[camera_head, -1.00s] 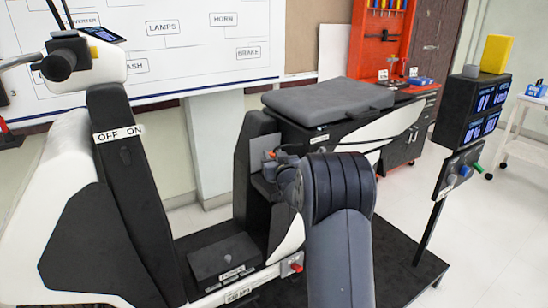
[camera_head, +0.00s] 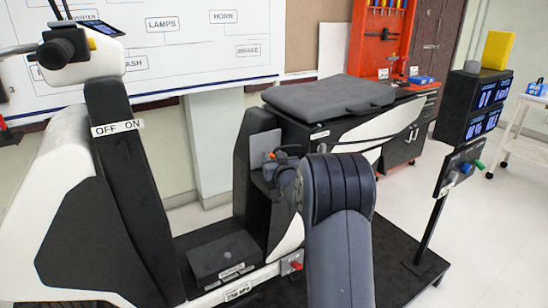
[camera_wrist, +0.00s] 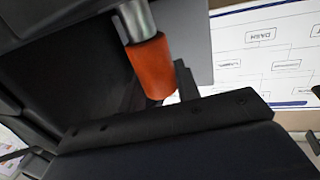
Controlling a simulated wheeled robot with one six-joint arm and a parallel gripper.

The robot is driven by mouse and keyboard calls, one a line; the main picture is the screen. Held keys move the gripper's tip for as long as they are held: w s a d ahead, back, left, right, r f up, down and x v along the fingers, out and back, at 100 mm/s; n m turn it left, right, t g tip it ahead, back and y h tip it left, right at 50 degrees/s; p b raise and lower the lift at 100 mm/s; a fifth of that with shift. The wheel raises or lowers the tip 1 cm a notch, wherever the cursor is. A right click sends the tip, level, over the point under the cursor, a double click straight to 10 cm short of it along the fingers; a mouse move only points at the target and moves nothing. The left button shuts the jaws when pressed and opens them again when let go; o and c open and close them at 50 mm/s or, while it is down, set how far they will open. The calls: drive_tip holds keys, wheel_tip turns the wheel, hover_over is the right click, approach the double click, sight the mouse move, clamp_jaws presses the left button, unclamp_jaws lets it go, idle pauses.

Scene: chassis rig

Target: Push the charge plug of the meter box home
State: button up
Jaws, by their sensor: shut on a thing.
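An orange, rounded plug (camera_wrist: 152,66) with a bare grey metal shaft above it shows in the wrist view. My gripper (camera_head: 274,160) is at the dark bay under the seat in the head view, shut on the orange plug, which shows there only as a small orange spot. A grey plate (camera_head: 258,144) stands just behind my gripper. The dark arm hides much of the bay. The plug's tip and any socket are hidden, so I cannot tell how deep it sits.
A black box (camera_head: 208,257) lies on the floorboard, with a red knob (camera_head: 291,266) nearby. Open floor lies beyond.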

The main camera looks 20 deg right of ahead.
drive_tip(key=shift+f+b, duration=1.05)
drive_tip(key=shift+f, duration=0.15)
drive_tip(key=o, duration=1.1)
drive_tip(key=s, duration=1)
drive_tip(key=shift+s+a, duration=0.4)
drive_tip(key=shift+w, duration=0.1)
drive_tip(key=w, duration=1)
drive_tip(key=shift+w+d, duration=0.3)
drive_tip(key=shift+d, duration=0.05)
drive_tip(key=shift+r+p, duration=0.35)
